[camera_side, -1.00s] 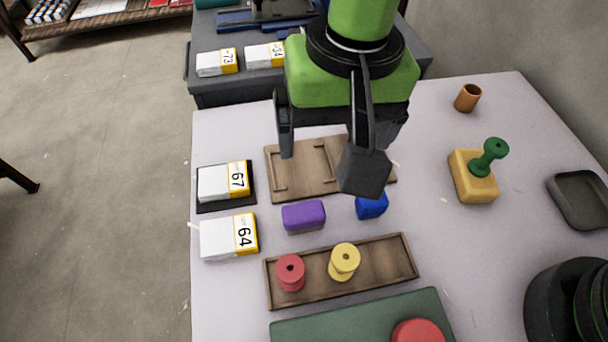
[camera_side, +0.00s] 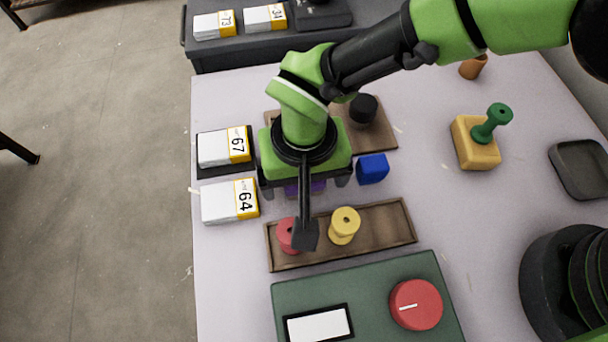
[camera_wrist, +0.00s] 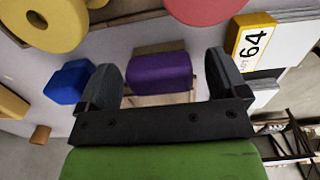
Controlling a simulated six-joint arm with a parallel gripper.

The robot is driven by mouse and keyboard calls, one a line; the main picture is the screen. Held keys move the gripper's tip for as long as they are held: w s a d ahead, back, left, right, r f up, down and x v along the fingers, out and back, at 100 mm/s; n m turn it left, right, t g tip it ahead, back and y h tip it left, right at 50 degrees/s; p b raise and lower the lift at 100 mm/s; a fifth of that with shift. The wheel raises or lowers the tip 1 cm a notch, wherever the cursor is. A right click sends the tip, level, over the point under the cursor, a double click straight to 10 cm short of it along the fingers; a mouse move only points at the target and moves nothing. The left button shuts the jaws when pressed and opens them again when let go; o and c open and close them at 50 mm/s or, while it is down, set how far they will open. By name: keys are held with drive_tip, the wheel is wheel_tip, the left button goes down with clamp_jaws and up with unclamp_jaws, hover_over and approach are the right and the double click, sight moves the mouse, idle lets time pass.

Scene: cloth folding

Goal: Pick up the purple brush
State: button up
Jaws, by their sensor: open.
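The purple brush (camera_side: 318,186) is a small rounded block on the pale table, mostly hidden under my gripper in the side view. In the wrist view the purple brush (camera_wrist: 160,72) shows between the two dark fingers, with a gap on each side. My gripper (camera_side: 305,185) is open and empty, pointing down over the brush. In the wrist view my gripper (camera_wrist: 166,76) has its fingers spread wide, one on each side of the brush. How far the fingertips are above the table is hard to tell.
A blue block (camera_side: 372,169) lies close to the right. A wooden tray (camera_side: 385,230) with red and yellow spools is just in front. Labelled white boxes (camera_side: 228,200) stand to the left. A wooden board (camera_side: 380,138) with a black round piece is behind.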

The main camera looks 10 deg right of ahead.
drive_tip(key=shift+f, duration=0.3)
drive_tip(key=c, duration=1)
